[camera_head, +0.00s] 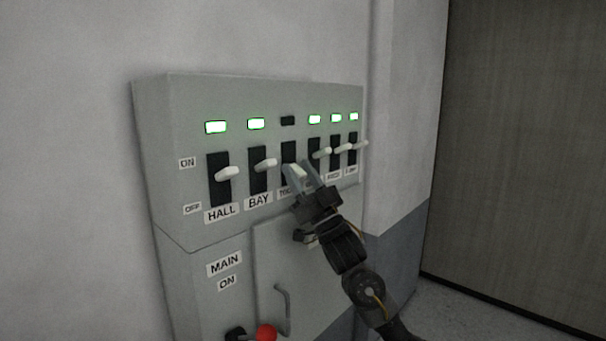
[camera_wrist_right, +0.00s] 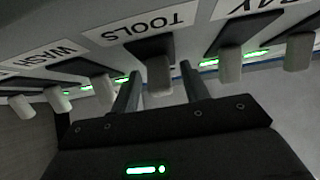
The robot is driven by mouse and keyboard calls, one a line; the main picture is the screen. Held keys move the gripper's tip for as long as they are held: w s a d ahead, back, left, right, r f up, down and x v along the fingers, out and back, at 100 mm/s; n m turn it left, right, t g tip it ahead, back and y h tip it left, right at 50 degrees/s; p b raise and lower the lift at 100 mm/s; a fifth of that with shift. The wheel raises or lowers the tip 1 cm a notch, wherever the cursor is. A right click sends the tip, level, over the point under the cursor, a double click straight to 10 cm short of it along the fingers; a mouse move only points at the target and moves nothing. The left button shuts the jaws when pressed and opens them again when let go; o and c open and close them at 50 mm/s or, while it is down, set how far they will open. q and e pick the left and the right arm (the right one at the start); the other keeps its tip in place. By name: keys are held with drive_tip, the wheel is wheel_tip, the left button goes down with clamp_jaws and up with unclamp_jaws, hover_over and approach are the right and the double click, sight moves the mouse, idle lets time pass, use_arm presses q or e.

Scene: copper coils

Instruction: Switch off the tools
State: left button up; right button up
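The grey switch panel (camera_head: 160,130) on the wall carries a row of levers. The TOOLS switch (camera_head: 288,151) is third from the left; its lamp (camera_head: 287,121) is dark while the other lamps are lit green. In the head view its lever is largely hidden by my right gripper (camera_head: 301,172). In the right wrist view, which looks inverted, the pale TOOLS lever (camera_wrist_right: 159,76) stands between the two fingers of the right gripper (camera_wrist_right: 161,88), with a gap on each side. The gripper is open. My left gripper is not in view.
The HALL lever (camera_head: 228,173) and BAY lever (camera_head: 266,164) are to the left, with several levers close on the right. Below are a door handle (camera_head: 284,308) and a red knob (camera_head: 266,333) near the MAIN label (camera_head: 224,264). Wall space left of the panel is clear.

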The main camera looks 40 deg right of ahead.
drive_tip(key=shift+s+f, duration=0.2)
drive_tip(key=shift+f, duration=0.2)
use_arm(q)
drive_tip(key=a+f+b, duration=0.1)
drive_tip(key=b, duration=0.1)
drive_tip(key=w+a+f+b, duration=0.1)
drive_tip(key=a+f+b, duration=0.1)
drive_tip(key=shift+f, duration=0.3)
use_arm(e)
drive_tip(key=v, duration=1)
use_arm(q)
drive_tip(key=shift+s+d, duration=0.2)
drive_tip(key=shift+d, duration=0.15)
